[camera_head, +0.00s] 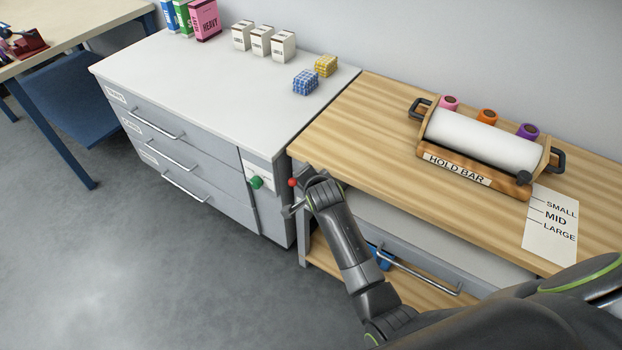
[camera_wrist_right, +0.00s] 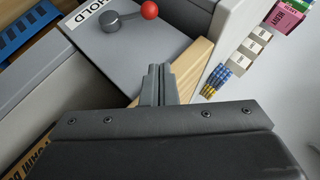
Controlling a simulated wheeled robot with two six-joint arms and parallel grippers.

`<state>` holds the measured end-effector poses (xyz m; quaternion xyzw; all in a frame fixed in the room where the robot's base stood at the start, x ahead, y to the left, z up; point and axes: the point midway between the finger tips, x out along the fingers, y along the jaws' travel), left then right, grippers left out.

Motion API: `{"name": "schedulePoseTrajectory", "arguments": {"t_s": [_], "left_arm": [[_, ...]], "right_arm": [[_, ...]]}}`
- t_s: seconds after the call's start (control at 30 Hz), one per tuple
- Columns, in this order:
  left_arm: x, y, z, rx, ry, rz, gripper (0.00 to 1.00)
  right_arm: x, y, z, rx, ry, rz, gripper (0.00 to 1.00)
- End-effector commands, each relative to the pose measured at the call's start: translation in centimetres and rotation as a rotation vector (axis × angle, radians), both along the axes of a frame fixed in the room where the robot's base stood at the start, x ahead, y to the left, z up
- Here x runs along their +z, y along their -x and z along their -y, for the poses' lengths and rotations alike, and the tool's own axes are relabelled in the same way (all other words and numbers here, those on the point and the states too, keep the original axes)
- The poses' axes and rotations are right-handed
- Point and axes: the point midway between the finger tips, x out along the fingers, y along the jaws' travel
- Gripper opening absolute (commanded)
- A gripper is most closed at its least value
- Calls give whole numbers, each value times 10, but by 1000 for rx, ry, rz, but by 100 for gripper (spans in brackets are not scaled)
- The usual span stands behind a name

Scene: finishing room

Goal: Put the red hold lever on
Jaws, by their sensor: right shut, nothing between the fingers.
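The hold lever, a short dark grey arm with a red ball (camera_wrist_right: 149,10) on its end, is mounted on a grey panel (camera_wrist_right: 140,55) marked HOLD. In the right wrist view the arm runs from a round pivot on the left to the ball on the right. In the head view the red ball (camera_head: 292,182) shows beside my right wrist; the rest of the lever is hidden there. My right gripper (camera_wrist_right: 159,72) is shut and empty, its fingertips below the ball in the wrist view and apart from it. In the head view it (camera_head: 290,211) is partly hidden. My left gripper is out of view.
A green knob (camera_head: 257,182) sits on the grey drawer cabinet (camera_head: 215,165) to the left. The wooden bench (camera_head: 375,135) carries a roller labelled HOLD BAR (camera_head: 480,140) and a SMALL/MID/LARGE card (camera_head: 550,225). A drawer with a bar handle (camera_head: 425,277) is under the bench.

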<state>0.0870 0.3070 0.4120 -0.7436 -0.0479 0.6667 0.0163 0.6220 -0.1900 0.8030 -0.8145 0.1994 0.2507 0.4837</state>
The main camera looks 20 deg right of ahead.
Motion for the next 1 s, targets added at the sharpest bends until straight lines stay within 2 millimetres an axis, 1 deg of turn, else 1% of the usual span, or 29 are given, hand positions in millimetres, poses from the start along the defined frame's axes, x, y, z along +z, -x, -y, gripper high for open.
{"name": "schedulePoseTrajectory", "arguments": {"t_s": [0.1, 0.3, 0.83, 0.93, 0.97, 1.0], "left_arm": [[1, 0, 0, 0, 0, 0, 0], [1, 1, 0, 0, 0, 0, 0], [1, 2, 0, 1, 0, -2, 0], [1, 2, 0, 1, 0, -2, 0], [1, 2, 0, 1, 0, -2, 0], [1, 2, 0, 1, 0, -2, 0]], "right_arm": [[9, 10, -2, 0, -2, 1, 0], [15, 18, -3, 1, -1, 0, 0], [16, 19, -3, 0, 0, 0, 0], [11, 21, -2, 6, 7, -9, 0], [6, 23, -2, 12, 14, -18, 0], [-5, 26, 0, 26, 30, -36, 0]]}}
